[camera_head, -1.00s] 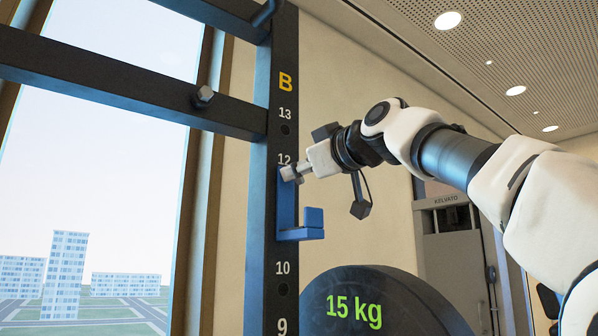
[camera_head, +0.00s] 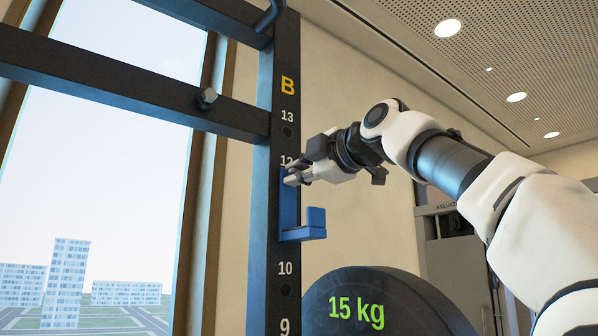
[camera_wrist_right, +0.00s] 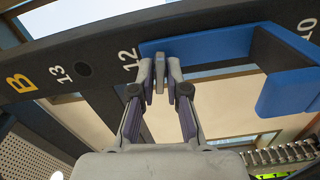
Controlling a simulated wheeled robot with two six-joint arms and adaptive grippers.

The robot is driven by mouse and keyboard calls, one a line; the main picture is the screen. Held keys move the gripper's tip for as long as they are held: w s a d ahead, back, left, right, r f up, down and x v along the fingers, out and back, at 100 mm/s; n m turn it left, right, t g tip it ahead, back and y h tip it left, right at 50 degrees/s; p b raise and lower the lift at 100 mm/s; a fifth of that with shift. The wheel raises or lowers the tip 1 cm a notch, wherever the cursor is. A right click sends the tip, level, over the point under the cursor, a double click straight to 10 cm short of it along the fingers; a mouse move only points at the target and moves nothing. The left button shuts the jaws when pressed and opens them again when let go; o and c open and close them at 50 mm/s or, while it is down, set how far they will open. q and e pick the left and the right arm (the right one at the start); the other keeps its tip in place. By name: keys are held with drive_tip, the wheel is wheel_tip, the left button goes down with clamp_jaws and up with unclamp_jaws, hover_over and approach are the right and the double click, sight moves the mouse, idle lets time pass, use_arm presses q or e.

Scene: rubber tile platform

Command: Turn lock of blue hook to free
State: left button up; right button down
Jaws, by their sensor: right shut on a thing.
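The blue hook (camera_head: 289,210) is fixed on the black upright post between the printed numbers 12 and 10, its arm sticking out to the right at the bottom. It also shows in the right wrist view (camera_wrist_right: 287,90), lying along the post. My right gripper (camera_head: 288,180) is at the top of the hook, close to the 12. In the right wrist view its fingers (camera_wrist_right: 160,75) are shut on a small grey lock piece (camera_wrist_right: 160,77) at the hook's upper end. The fingers hide part of this lock. My left gripper is not in view.
The black rack upright (camera_head: 265,280) carries numbers and holes. A dark 15 kg weight plate (camera_head: 400,305) stands low to the right of the post. Dark crossbars (camera_head: 120,85) run left past a window. In the wrist view, a dumbbell rack (camera_wrist_right: 285,155) shows lower right.

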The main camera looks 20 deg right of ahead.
drive_tip(key=shift+s+d+r+n, duration=0.15)
drive_tip(key=shift+r+n, duration=0.2)
drive_tip(key=shift+n, duration=0.45)
idle(0.8)
idle(0.6)
drive_tip(key=c, duration=1.3)
unclamp_jaws()
drive_tip(key=shift+w+f, duration=0.25)
drive_tip(key=shift+w, duration=0.15)
drive_tip(key=shift+s, duration=0.1)
